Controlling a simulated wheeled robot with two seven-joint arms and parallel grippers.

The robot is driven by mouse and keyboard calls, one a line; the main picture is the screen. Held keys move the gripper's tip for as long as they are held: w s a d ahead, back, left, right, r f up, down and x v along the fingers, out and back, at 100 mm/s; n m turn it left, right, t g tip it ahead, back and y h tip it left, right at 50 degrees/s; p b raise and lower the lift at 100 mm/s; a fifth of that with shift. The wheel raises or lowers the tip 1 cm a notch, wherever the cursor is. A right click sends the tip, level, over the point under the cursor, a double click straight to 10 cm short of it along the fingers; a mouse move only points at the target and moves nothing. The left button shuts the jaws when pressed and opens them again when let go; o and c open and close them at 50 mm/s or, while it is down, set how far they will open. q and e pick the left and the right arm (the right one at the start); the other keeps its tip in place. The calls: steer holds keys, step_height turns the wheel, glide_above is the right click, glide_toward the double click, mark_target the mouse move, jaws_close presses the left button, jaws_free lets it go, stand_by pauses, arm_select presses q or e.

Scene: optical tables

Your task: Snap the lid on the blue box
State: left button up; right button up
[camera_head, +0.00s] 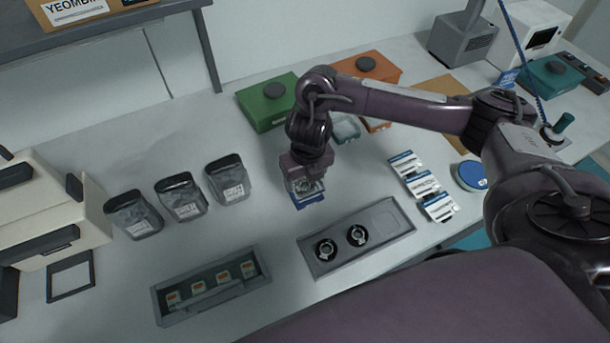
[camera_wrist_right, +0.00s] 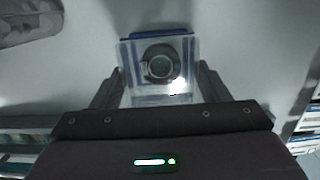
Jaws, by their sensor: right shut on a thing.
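The blue box (camera_head: 308,198) stands on the bench below my right gripper (camera_head: 304,184), which hides most of it. In the right wrist view, the blue box's edge (camera_wrist_right: 160,34) shows along the far side. A clear lid (camera_wrist_right: 132,62) lies over it between the fingers of my right gripper (camera_wrist_right: 157,85), which is shut on the lid. A dark round ring (camera_wrist_right: 160,63) shows in the middle, seemingly through the lid. I cannot tell whether the lid is fully seated. My left gripper is not in view.
A grey tray (camera_head: 310,264) holds two dark rings in front. Another tray (camera_head: 160,304) holds small labelled pieces. Labelled pouches (camera_head: 229,180) lie left. White-blue packs (camera_head: 421,184) lie right.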

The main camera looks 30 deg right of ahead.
steer(key=shift+f+b, duration=1.1)
steer(key=shift+f, duration=0.2)
stand_by(0.8)
steer(key=o, duration=1)
steer(key=r+p, duration=0.1)
steer(key=r, duration=0.1)
steer(key=r+p, duration=0.1)
steer(key=r, duration=0.2)
steer(key=s+r+p, duration=0.1)
steer(key=r, duration=0.1)
steer(key=shift+r, duration=0.4)
